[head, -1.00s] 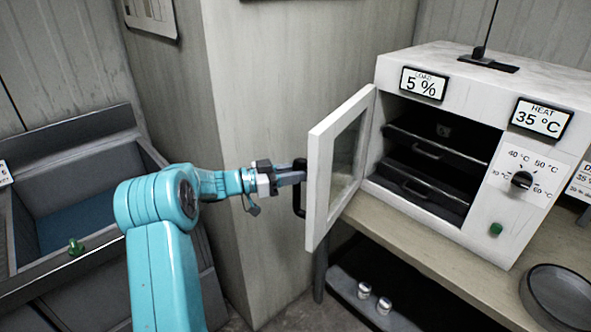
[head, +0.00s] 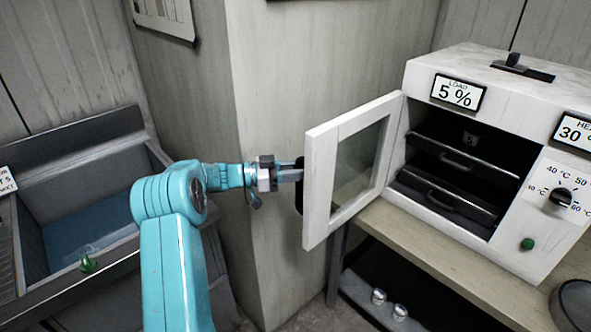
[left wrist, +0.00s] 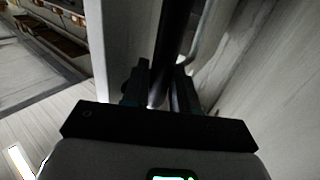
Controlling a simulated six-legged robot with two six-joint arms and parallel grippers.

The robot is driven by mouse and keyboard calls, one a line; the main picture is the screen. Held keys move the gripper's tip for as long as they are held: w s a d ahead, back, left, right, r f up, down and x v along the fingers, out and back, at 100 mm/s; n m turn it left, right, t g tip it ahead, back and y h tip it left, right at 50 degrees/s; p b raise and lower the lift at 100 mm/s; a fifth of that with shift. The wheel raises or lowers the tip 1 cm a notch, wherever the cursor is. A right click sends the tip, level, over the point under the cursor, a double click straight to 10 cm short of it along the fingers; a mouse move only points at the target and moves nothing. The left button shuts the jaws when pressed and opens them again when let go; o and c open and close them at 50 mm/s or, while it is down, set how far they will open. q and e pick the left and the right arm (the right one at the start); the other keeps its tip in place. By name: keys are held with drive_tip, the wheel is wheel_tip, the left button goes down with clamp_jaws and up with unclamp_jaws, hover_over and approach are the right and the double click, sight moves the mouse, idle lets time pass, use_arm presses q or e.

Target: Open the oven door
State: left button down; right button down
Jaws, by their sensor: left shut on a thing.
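The white oven (head: 520,95) stands on a bench at the right in the head view. Its white-framed glass door (head: 318,190) is swung wide open to the left, and two dark drawers or trays show inside the chamber. My left gripper (head: 299,174) is shut on the dark door handle (head: 299,190) at the door's free edge. In the left wrist view the handle (left wrist: 174,40) runs between the fingers of my left gripper (left wrist: 160,85). My right gripper is in neither view.
A grey wall pillar (head: 265,100) stands close behind my left gripper. A grey sink-like basin (head: 85,190) with a green knob (head: 88,263) is at the left. A round dark dish (head: 575,305) sits on the bench (head: 410,250) at the right. Small metal cylinders (head: 378,296) lie on a low shelf.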

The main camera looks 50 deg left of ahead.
use_arm(q)
drive_tip(key=shift+w+a+r, duration=0.2)
drive_tip(key=shift+r, duration=0.05)
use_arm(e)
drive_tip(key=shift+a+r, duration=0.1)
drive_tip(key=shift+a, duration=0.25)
use_arm(q)
drive_tip(key=c, duration=1.2)
unclamp_jaws()
drive_tip(key=shift+c, duration=0.2)
drive_tip(key=shift+o, duration=1.1)
drive_tip(key=shift+w+d+f, duration=0.1)
drive_tip(key=shift+w, duration=0.05)
drive_tip(key=b+v, duration=0.3)
drive_tip(key=v, duration=1.3)
drive_tip(key=shift+f+b, duration=0.2)
drive_tip(key=shift+b, duration=0.1)
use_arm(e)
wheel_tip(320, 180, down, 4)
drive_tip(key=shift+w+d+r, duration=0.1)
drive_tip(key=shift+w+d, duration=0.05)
